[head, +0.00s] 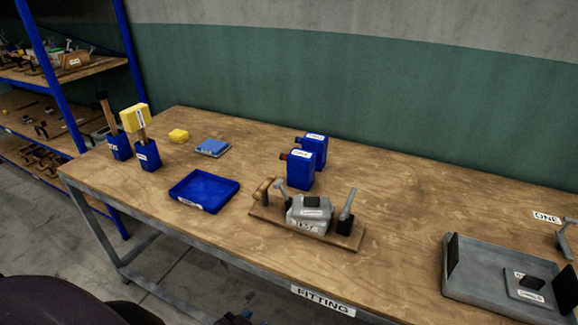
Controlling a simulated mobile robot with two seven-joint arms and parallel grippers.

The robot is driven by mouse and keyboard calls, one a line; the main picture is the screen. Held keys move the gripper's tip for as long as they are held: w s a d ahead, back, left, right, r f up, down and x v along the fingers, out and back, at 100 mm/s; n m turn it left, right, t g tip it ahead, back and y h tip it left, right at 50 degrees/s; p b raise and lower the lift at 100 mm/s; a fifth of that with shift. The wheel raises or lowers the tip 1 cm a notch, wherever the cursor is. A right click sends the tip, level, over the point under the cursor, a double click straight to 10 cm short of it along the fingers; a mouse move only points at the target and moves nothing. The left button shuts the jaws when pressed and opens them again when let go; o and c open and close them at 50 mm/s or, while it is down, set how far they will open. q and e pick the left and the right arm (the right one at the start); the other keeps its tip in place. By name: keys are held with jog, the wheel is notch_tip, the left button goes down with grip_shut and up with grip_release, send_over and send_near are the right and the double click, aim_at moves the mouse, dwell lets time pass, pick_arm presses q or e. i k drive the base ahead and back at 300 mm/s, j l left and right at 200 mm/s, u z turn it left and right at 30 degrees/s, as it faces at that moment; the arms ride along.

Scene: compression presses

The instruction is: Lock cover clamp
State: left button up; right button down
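A fixture with a wooden base (345,241) sits near the front edge of the workbench. A clamp with a grey lever (348,204) stands upright on a black block at the right end. Another grey lever (281,190) stands at the left end beside a wooden handle (263,189). I cannot tell from here whether either clamp presses on the cover. My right gripper is not in view.
Two blue bottles (303,169) stand just behind the fixture. A grey tray (485,297) is at the right. The bench between is clear.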

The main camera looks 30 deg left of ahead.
aim_at(277, 185)
jog(key=u, duration=1.1)
